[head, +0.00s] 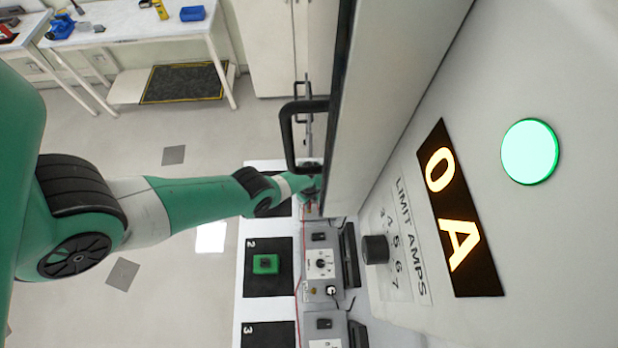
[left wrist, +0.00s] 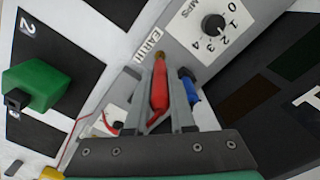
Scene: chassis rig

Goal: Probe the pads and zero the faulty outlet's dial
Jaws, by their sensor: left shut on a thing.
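My left gripper (left wrist: 160,85) is shut on a red probe (left wrist: 159,92) with a brass-coloured tip, beside the EARTH label in the left wrist view. I cannot tell whether the tip touches anything. In the head view my left gripper is mostly hidden beside the chassis edge. A dial (left wrist: 214,25) marked 0 to 4 lies just beyond; its mark seems to face 2. Pad 2 (head: 268,287) is black and carries a green block (head: 265,264); part of pad 3 (head: 265,335) shows below. A display (head: 459,215) reads 0 A. The limit amps dial (head: 375,249) is black. My right gripper is out of view.
A round green lamp (head: 530,151) glows on the panel. A black handle (head: 290,135) stands out above my left gripper. A blue piece (left wrist: 189,85) is close to the right finger. A thin red lead (left wrist: 70,145) runs near the pads. A bench (head: 130,30) stands far back.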

